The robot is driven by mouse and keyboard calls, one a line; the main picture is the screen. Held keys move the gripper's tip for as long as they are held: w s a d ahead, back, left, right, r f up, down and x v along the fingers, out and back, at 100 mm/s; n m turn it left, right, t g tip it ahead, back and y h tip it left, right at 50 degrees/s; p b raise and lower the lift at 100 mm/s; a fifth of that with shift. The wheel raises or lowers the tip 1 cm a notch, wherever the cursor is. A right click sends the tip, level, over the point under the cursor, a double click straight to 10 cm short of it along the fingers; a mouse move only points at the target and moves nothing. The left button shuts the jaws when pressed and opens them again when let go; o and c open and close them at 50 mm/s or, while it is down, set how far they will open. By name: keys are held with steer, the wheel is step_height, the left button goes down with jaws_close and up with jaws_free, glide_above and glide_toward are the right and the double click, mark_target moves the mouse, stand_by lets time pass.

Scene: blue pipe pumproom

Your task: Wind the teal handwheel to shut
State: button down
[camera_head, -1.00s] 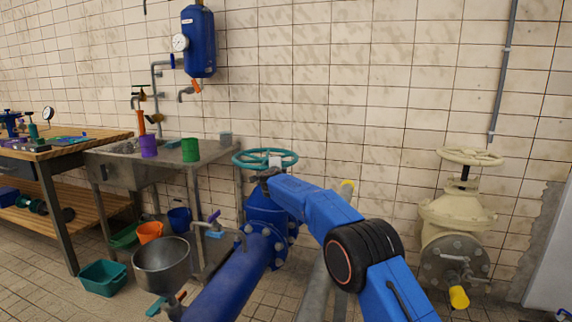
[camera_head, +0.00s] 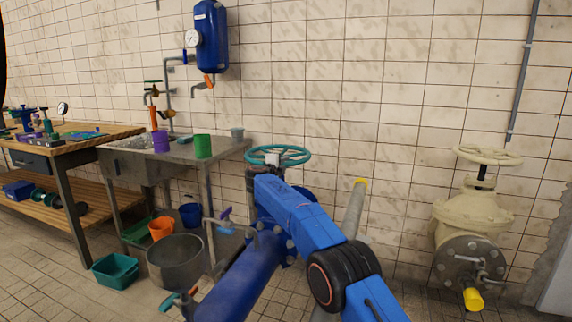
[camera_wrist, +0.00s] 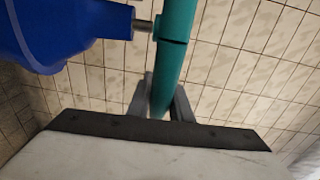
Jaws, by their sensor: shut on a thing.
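The teal handwheel (camera_head: 293,150) sits level on top of a blue valve on the large blue pipe (camera_head: 245,278), right of the sink. My gripper (camera_wrist: 160,100) is shut on the wheel's teal rim. In the wrist view, the teal rim (camera_wrist: 174,45) runs down between the two grey fingers, one on each side. A blue part (camera_wrist: 65,30) with a grey stem shows at upper left in the wrist view.
A cream valve with a cream handwheel (camera_head: 487,155) stands to the right. A metal sink (camera_head: 225,150) with cups is to the left, with a steel pot (camera_head: 175,262) and a teal basin (camera_head: 115,270) below. A grey pipe (camera_head: 354,212) rises behind my arm.

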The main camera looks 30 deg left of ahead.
steer(key=shift+s+a+f, duration=0.1)
steer(key=shift+s+a, duration=0.1)
steer(key=c, duration=1.6)
jaws_free()
steer(key=shift+s+a, duration=0.1)
steer(key=s, duration=1.1)
steer(key=s+d+r, duration=0.1)
steer(key=s, duration=0.5)
steer(key=shift+s+d, duration=0.1)
steer(key=shift+s, duration=0.05)
steer(key=shift+r, duration=0.1)
